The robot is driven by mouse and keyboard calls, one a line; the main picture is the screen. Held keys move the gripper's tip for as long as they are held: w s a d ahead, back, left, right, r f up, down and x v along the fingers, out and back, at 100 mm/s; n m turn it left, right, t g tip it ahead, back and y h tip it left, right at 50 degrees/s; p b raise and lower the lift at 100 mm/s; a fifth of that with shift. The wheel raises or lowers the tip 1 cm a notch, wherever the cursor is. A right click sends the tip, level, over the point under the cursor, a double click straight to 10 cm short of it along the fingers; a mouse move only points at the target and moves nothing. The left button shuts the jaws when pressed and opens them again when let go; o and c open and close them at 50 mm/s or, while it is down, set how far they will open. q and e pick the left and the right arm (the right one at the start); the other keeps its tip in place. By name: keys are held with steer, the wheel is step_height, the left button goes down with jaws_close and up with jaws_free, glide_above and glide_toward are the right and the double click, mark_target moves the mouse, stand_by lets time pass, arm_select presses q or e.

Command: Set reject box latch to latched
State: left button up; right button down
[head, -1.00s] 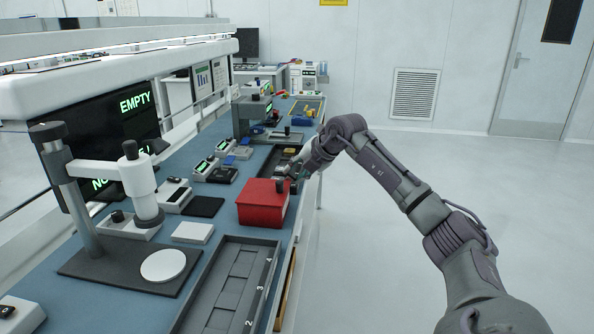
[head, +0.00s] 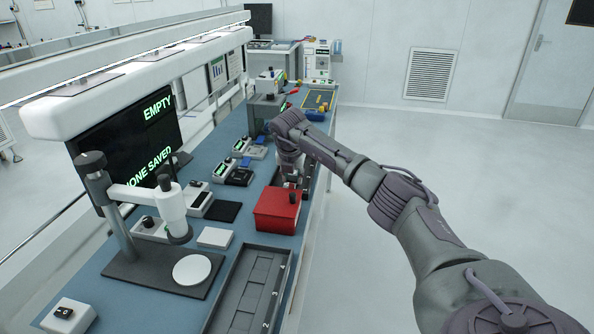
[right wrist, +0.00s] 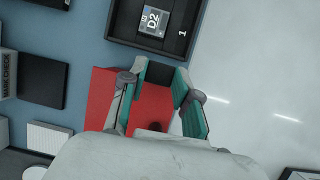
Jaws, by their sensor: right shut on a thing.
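The red reject box (head: 277,211) stands closed on the blue bench near its right edge. In the right wrist view its red top (right wrist: 150,104) lies beneath and between my fingers. My right gripper (head: 291,184) points down at the far edge of the box. In the right wrist view my right gripper (right wrist: 160,74) is closed on a small dark piece, which looks like the reject box latch; the fingers hide much of it. I cannot tell the latch's position. A dark round knob (right wrist: 155,126) shows on the box. My left gripper is not in view.
A dark tray with numbered slots (head: 246,290) lies in front of the box. Another dark tray (right wrist: 165,25) with a chip marked D2 lies beyond it. A microscope-like stand (head: 125,225) is at the left. Open floor lies to the right.

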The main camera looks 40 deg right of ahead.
steer(key=shift+w+a+g, duration=0.15)
steer(key=shift+w+g, duration=0.1)
steer(key=shift+g, duration=0.05)
stand_by(0.4)
steer(key=c, duration=0.8)
jaws_free()
steer(key=shift+c, duration=0.2)
steer(key=shift+r, duration=0.1)
steer(key=v, duration=1.1)
steer(key=shift+a+r, duration=0.3)
steer(key=shift+a, duration=0.05)
steer(key=shift+f, duration=0.1)
